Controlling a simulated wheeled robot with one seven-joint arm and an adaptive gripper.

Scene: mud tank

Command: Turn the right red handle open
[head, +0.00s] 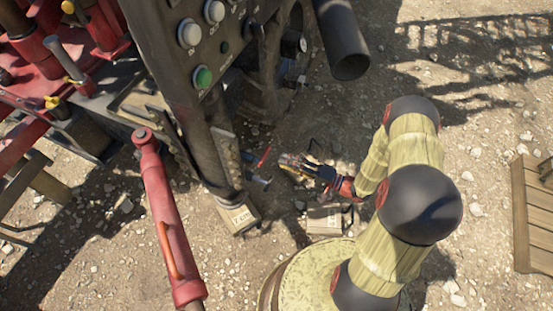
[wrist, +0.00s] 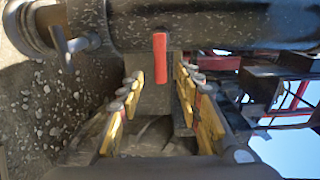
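In the wrist view a short red handle (wrist: 160,57) hangs from a dark horizontal pipe (wrist: 220,25). It lies beyond my gripper (wrist: 159,80), between the lines of its two yellow-padded fingers. The fingers are wide apart with nothing between them; I cannot tell whether either touches the handle. In the head view my gripper (head: 292,163) is low beside the machine, at the end of my bent arm. A small red piece (head: 263,157) shows just left of it; I cannot tell whether it is the same handle.
A dark control panel (head: 225,30) with white and green buttons stands above and left of my gripper. A large dark pipe (head: 342,40) juts out above it. A red bar (head: 168,225) rises at the front left. A wooden pallet (head: 535,215) lies right on open gravel.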

